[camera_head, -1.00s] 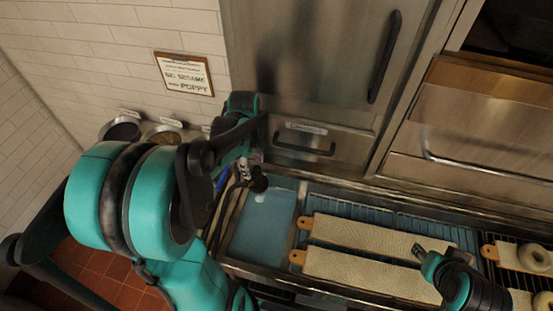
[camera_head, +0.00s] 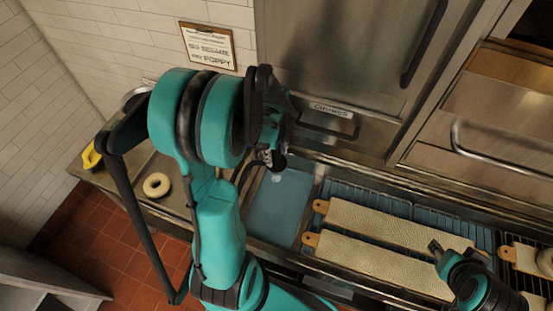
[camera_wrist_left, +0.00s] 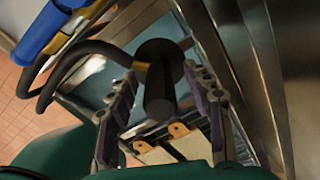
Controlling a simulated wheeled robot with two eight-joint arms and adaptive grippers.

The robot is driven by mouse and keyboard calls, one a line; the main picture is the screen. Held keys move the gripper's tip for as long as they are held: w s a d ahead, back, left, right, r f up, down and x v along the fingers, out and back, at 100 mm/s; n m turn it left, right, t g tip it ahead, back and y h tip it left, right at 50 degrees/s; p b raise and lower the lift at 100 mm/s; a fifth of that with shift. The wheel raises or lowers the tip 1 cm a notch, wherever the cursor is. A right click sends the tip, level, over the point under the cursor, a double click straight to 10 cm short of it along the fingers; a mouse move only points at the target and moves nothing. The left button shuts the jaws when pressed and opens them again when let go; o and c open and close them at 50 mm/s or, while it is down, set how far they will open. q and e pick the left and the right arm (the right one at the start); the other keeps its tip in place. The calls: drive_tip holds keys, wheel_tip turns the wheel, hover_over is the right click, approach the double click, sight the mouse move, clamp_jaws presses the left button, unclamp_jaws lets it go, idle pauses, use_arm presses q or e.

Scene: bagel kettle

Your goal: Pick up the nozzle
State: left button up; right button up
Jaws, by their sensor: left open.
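The nozzle (camera_wrist_left: 160,75) is a dark cylinder with a wide round flange, seen in the left wrist view with a black hose near it.
A blue basin (camera_head: 279,208) lies under the nozzle. Pale boards (camera_head: 395,222) with orange tabs lie on racks to its right. A bagel (camera_head: 157,185) sits on the left counter by a yellow item (camera_head: 91,157). A blue-handled hose part (camera_wrist_left: 45,30) is near my left gripper.

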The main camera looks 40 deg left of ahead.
use_arm(q)
clamp_jaws()
drive_tip(key=shift+r, duration=0.15)
drive_tip(key=shift+s+r, duration=0.15)
drive_tip(key=shift+r, duration=0.45)
drive_tip(key=r, duration=0.2)
drive_tip(key=r+p, duration=0.1)
drive_tip(key=r, duration=0.1)
drive_tip(key=s+r, duration=0.1)
drive_tip(key=shift+d+r+p, duration=0.2)
drive_tip(key=shift+r+p, duration=0.15)
drive_tip(key=shift+r, duration=0.05)
drive_tip(key=s+d+r+p, duration=0.1)
drive_tip(key=s+d+p, duration=0.1)
drive_tip(key=s, duration=0.7)
drive_tip(key=s+d+p, duration=0.2)
drive_tip(key=s+d, duration=0.1)
drive_tip(key=s, duration=0.5)
drive_tip(key=shift+s+d+r, duration=0.35)
drive_tip(key=shift+s+r, duration=0.05)
